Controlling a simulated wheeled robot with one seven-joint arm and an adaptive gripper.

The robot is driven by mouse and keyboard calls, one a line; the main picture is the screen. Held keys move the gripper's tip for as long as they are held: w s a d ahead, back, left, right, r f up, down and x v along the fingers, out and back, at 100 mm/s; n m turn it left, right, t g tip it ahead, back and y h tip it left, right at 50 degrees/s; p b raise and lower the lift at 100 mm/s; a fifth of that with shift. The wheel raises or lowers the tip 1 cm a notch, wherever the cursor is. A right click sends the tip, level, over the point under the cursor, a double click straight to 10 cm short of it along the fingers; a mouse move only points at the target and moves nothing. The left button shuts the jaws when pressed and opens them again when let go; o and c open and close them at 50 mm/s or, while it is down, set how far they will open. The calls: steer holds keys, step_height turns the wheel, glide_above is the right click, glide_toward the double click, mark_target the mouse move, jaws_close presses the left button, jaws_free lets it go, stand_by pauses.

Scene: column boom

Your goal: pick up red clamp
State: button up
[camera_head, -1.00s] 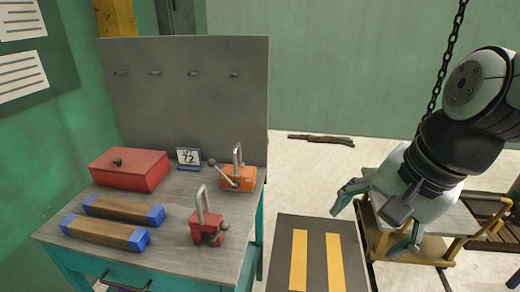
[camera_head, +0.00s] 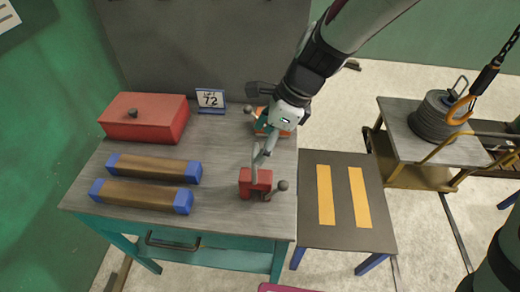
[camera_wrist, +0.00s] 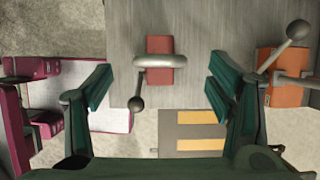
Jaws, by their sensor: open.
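The red clamp (camera_head: 247,186) stands on the workbench near its front right corner, with a grey metal hoop on top and a ball-ended lever to its right. My gripper (camera_head: 266,143) is above and just behind it, pointing down, and partly overlaps the hoop in the head view. In the wrist view the red clamp (camera_wrist: 160,45) lies between and ahead of the two spread green fingers of my gripper (camera_wrist: 158,95), its hoop crossing its body. The fingers are open and empty. Whether they touch the hoop is unclear.
An orange clamp (camera_wrist: 284,94) stands close outside my right finger in the wrist view; my gripper mostly hides it in the head view. A red box (camera_head: 150,118), two blue-ended wooden bars (camera_head: 150,195) and a 72 sign (camera_head: 210,99) occupy the bench (camera_head: 225,215). A striped low table (camera_head: 342,222) stands right.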

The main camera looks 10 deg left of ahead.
glide_above(242, 174)
steer(key=d, duration=0.2)
steer(key=f, duration=0.8)
steer(key=shift+d+f, duration=0.2)
steer(key=shift+f, duration=0.05)
jaws_close()
